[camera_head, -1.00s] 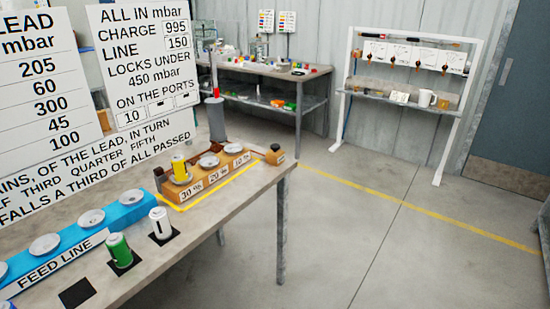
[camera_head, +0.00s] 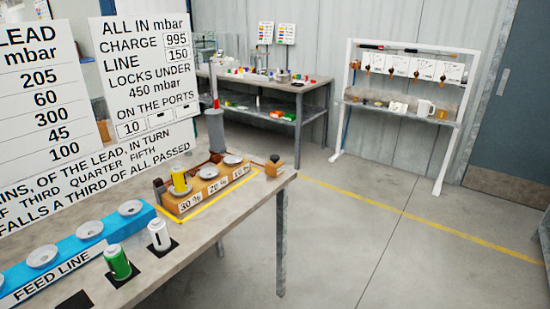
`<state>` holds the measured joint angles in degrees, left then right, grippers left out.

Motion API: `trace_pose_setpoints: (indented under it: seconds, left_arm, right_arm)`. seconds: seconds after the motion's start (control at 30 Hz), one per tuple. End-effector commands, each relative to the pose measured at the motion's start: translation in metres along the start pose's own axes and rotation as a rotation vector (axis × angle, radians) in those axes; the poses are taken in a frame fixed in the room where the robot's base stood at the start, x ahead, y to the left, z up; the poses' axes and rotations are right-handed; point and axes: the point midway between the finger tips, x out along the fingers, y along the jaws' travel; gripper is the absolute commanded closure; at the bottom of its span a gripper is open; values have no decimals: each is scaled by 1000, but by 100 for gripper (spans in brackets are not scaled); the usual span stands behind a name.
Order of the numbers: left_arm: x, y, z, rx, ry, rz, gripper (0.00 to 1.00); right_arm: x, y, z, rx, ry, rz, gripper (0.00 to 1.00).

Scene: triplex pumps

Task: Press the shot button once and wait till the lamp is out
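A small wooden block with a dark reddish-brown knob on top (camera_head: 274,165) sits at the right end of the near bench; it may be the shot button, but no label on it is readable. A grey cylinder (camera_head: 216,132) with a thin rod and a red part (camera_head: 215,104) stands behind the orange block; I cannot tell whether the red part is the lamp or is lit. The orange block (camera_head: 217,187) has round dishes marked 30 %, 20 % and 10 %. A yellow cylinder (camera_head: 179,180) stands on the 30 % dish. Neither gripper is in view.
A blue FEED LINE block (camera_head: 80,252) with several pale dishes lies along the near bench (camera_head: 185,245). Green (camera_head: 117,262) and white (camera_head: 159,236) cylinders stand on black squares in front. White boards with printing rise behind. Open floor (camera_head: 390,250) lies to the right.

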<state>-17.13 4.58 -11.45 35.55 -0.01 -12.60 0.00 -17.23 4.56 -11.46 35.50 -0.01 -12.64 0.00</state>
Motion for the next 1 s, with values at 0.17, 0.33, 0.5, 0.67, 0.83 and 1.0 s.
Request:
trace_pose_setpoints:
  seconds: [0.17, 0.33, 0.5, 0.67, 0.83, 1.0]
  left_arm:
    - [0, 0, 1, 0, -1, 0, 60]
    - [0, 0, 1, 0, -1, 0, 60]
    - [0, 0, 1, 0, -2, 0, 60]
    - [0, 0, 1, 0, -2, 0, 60]
    - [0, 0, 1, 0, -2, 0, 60]
    - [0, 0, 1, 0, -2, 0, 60]
  right_arm:
    - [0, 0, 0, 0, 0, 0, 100]
    - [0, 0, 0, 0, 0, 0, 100]
    - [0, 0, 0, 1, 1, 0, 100]
    - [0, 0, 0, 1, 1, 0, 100]
    - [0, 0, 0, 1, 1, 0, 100]
    - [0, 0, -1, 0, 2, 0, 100]
